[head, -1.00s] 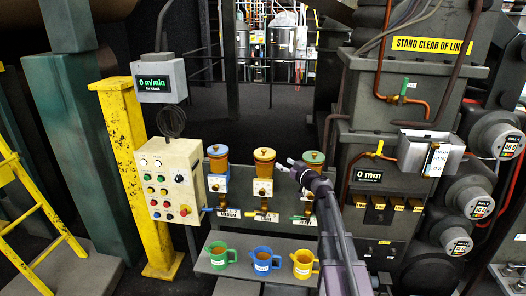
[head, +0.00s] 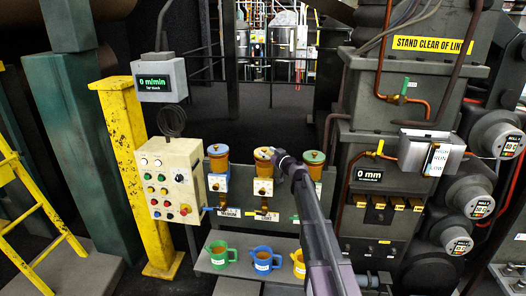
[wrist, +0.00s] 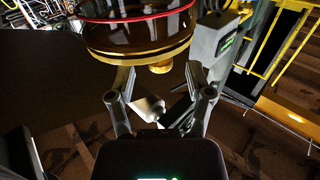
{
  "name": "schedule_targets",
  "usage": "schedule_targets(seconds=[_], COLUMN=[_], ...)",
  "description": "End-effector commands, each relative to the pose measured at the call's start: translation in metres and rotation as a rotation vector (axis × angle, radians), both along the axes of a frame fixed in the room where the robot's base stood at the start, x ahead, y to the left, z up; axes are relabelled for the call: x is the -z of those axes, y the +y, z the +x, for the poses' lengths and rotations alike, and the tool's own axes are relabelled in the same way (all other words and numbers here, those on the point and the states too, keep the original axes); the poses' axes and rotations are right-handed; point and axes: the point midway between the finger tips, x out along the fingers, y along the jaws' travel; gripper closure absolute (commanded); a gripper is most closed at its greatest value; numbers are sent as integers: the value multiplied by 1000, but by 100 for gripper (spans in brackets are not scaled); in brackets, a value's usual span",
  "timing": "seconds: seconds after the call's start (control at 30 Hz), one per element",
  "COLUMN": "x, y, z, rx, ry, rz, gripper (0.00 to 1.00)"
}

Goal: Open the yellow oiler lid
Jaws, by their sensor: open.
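The yellow oiler (head: 263,167) is the middle one of three on the grey panel, with an amber body and a yellow lid (head: 263,153) that looks closed. In the wrist view the yellow lid rim (wrist: 120,48) crosses the top, with a small yellow tab (wrist: 160,67) sticking out towards my fingers. My gripper (head: 277,156) is at the right side of this lid in the head view. In the wrist view my gripper (wrist: 158,86) is open and empty, its two fingers on either side of the tab. Whether a finger touches the lid cannot be told.
Green (head: 219,256), blue (head: 263,258) and yellow (head: 299,262) mugs stand on the shelf below; my arm partly hides the yellow one. A control box (head: 170,180) is at left.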

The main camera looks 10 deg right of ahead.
Motion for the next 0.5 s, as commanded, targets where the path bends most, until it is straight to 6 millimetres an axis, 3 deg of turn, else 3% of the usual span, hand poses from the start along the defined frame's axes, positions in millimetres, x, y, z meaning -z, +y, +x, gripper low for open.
schedule_targets(seconds=[0.2, 0.5], x=[0, 0], y=[9, 11], z=[19, 22], rx=[0, 1], ry=[0, 0], rz=[0, 0], gripper=[34, 34])
